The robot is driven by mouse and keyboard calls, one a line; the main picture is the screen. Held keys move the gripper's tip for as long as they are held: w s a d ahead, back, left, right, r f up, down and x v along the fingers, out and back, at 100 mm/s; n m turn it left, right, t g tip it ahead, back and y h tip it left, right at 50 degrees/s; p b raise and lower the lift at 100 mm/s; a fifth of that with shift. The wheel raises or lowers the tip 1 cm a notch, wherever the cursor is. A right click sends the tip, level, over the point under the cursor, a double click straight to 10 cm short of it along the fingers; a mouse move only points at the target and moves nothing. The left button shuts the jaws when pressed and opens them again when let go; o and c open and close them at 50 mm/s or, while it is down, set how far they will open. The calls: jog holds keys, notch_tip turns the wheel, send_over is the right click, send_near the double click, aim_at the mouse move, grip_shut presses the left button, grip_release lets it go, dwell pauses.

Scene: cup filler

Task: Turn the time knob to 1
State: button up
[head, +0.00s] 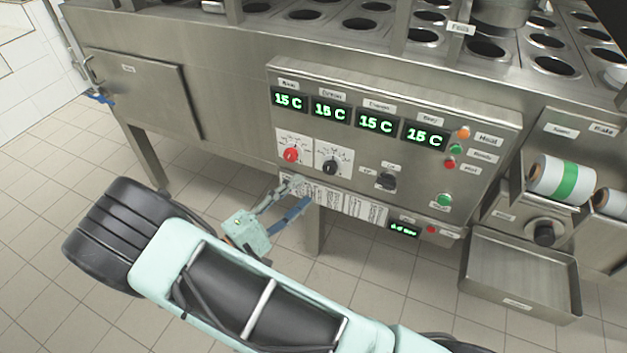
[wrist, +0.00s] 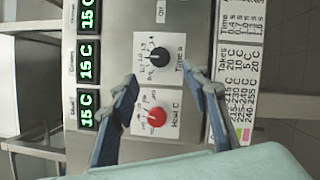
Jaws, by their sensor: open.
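The time knob (head: 331,167) is a small black knob on a white dial plate on the steel control panel. In the wrist view the black knob (wrist: 159,57) has a "Time s" label beside it; its exact setting is too small to read. A red knob (wrist: 156,117), labelled "Heat C", sits beside it; it also shows in the head view (head: 291,155). My gripper (head: 301,191) is below the two dials in the head view. In the wrist view my gripper (wrist: 157,75) has its fingers spread, with the tips on either side, just short of the black knob. Nothing is between them.
Green displays (head: 375,121) reading 15 C run above the dials. Another black selector knob (head: 386,181) and coloured buttons (head: 455,149) are to the right. A printed chart (head: 345,203) hangs under the dials. A steel tray (head: 520,273) juts out at the lower right.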

jog(key=shift+v, duration=1.3)
